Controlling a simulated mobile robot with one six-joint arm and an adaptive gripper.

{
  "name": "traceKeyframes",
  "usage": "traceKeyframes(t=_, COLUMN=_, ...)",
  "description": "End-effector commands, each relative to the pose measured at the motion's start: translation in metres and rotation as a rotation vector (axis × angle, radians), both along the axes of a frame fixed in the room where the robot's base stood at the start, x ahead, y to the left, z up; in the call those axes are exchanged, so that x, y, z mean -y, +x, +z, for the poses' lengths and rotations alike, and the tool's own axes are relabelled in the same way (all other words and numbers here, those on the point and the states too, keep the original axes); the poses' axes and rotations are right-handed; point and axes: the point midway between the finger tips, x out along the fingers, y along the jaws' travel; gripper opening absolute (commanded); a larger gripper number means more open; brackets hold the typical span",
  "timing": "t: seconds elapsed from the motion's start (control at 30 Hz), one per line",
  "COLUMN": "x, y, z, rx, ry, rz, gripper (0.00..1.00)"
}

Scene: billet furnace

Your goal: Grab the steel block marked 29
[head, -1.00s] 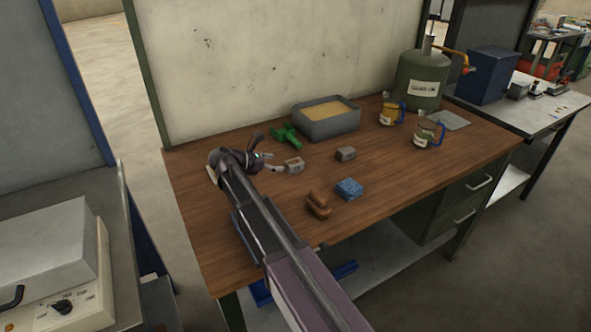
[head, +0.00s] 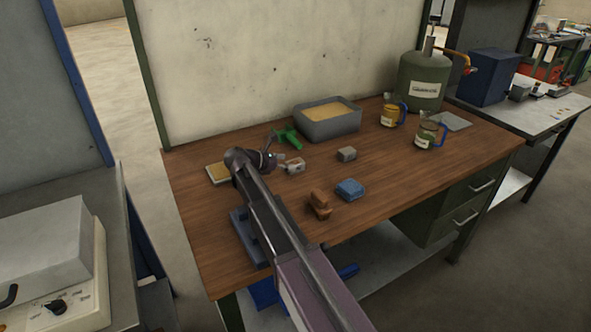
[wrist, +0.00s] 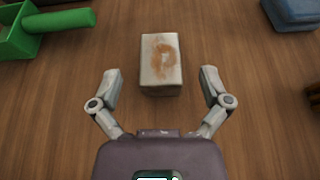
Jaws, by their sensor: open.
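A small grey steel block (head: 295,166) lies on the wooden bench by my gripper (head: 279,157). In the wrist view this block (wrist: 161,62) has a rusty stain on its top, and I can read no number on it. My gripper (wrist: 160,80) is open and empty in the wrist view, one finger to each side of the block's line. The block lies centred between and slightly ahead of the fingers, with gaps on both sides. A second grey block (head: 347,154) sits farther right in the head view; its marking is too small to read.
A green tool (head: 288,137) lies behind, left of the block in the wrist view. A grey tub of sand-coloured material (head: 327,125) stands at the back. A blue item (head: 350,189) and brown pieces (head: 320,204) lie to the right. Labelled jugs (head: 430,133) stand farther right.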

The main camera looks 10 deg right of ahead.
Motion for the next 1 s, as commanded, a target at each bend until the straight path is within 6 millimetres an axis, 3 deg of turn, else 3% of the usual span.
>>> traceKeyframes(t=0.13, x=0.0080, y=0.0023, z=-0.0037, rx=0.000, ry=0.000, rz=0.000, gripper=0.97)
traceKeyframes(t=0.67, x=0.0090, y=0.0024, z=-0.0031, rx=0.000, ry=0.000, rz=-0.001, gripper=0.97)
traceKeyframes(t=0.77, x=0.0091, y=0.0023, z=-0.0031, rx=0.000, ry=0.000, rz=-0.001, gripper=0.73)
traceKeyframes(t=1.0, x=0.0095, y=0.0024, z=-0.0032, rx=0.000, ry=0.000, rz=-0.001, gripper=0.02)
